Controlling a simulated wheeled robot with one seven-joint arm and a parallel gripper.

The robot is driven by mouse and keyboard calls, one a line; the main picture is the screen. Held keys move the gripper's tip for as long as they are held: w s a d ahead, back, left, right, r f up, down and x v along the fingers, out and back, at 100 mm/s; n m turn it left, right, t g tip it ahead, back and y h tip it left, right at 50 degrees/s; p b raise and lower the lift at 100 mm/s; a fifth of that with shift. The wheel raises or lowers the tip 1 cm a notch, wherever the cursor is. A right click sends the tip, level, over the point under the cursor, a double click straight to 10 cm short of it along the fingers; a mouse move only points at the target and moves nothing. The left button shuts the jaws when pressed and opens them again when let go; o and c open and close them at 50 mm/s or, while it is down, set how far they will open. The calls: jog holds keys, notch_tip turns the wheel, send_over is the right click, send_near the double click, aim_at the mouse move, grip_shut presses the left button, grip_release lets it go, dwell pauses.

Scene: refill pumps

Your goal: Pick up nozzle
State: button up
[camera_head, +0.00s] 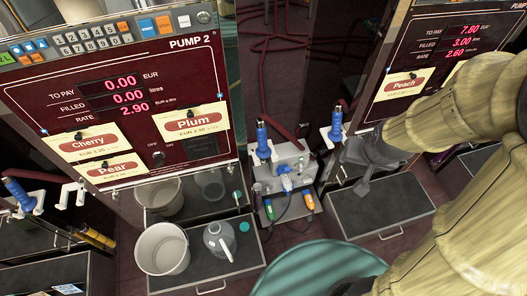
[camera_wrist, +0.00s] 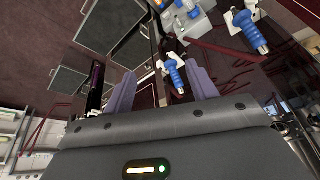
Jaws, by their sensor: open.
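Several blue-handled nozzles hang on white holders: one at the middle (camera_head: 263,140), one right of it (camera_head: 337,126) and one at the far left (camera_head: 19,193). My gripper (camera_head: 354,174) is at the right in the head view, just below and right of the right-middle nozzle. In the wrist view its grey-purple fingers (camera_wrist: 162,90) are spread apart and hold nothing. One blue nozzle (camera_wrist: 174,75) shows between the fingers, seemingly beyond them; another (camera_wrist: 248,30) hangs at the upper right. I cannot tell for sure which nozzle is which across the views.
The Pump 2 panel (camera_head: 120,75) stands left, with Cherry, Pear and Plum tags. Another panel (camera_head: 455,50) with a Peach tag is right. A white bucket (camera_head: 162,250) and a clear jug (camera_head: 219,242) stand below Pump 2. A grey box (camera_head: 285,168) with plugs stands between the pumps.

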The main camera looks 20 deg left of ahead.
jog(key=w+a+f+t+y+b, duration=0.1)
jog(key=w+a+f+t+b, duration=0.4)
jog(key=a+f, duration=0.5)
jog(key=s+a+f+n+t+y+b, duration=0.4)
jog(key=a+f+t+b, duration=0.3)
jog(key=a+f+b, duration=0.3)
jog(key=a+f, duration=0.1)
jog(key=a, duration=0.2)
jog(key=shift+s+a+t, duration=0.4)
jog(key=shift+w+b, duration=0.1)
jog(key=shift+b, duration=0.2)
